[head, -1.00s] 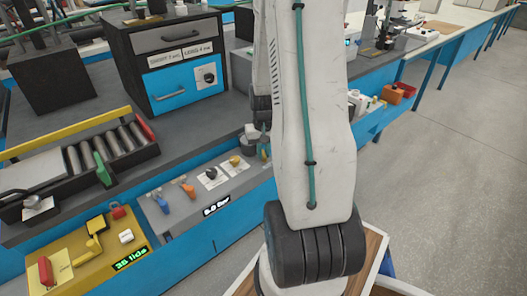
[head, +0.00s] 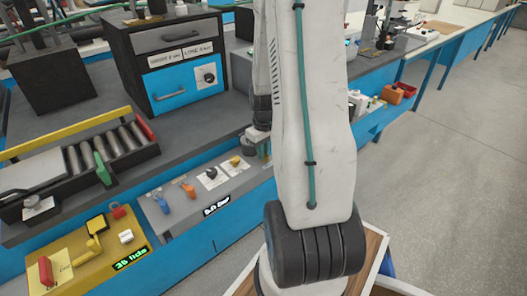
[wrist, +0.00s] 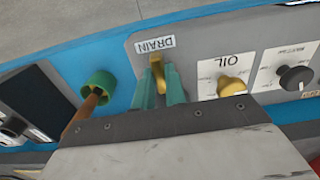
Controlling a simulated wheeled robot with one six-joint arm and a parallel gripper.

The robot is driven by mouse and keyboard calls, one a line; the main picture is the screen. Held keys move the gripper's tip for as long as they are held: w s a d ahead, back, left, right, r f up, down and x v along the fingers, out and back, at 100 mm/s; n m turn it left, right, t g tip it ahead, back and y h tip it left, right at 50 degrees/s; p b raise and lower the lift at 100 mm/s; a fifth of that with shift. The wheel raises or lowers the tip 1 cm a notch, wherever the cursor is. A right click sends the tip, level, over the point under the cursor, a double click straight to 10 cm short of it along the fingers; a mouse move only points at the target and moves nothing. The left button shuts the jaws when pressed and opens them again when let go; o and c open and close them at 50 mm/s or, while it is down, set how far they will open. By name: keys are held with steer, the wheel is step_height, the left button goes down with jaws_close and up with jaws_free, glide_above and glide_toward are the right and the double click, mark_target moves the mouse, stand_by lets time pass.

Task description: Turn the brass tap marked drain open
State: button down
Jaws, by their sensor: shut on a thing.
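In the wrist view, the brass drain tap (wrist: 157,68) stands on a grey panel, beside the upside-down label DRAIN (wrist: 154,45). My gripper (wrist: 159,82) has its two teal fingers on either side of the tap's handle and is shut on it. The fingers hide the lower part of the tap. In the head view my arm blocks most of the gripper and the drain tap.
A yellow knob marked OIL (wrist: 231,86) and a black knob (wrist: 296,77) sit right of the tap in the wrist view. A green ring on a brown stem (wrist: 100,84) is at left. A drawer cabinet (head: 176,60) stands on the bench behind.

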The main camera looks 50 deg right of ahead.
steer(key=c, duration=1.4)
jaws_free()
steer(key=shift+c, duration=0.2)
step_height(320, 180, up, 8)
steer(key=shift+f, duration=0.1)
steer(key=shift+s+a, duration=0.15)
steer(key=shift+s, duration=0.1)
steer(key=s+a+r+n, duration=0.1)
steer(key=s+a+r, duration=0.3)
steer(key=a, duration=0.6)
steer(key=s+a+r+t, duration=0.1)
steer(key=s+a+r, duration=0.3)
steer(key=a+r, duration=0.5)
steer(key=s+a+r+n, duration=0.1)
steer(key=s+a+r, duration=0.3)
steer(key=a, duration=0.7)
step_height(320, 180, up, 2)
steer(key=shift+r+n, duration=0.25)
steer(key=shift+n, duration=0.05)
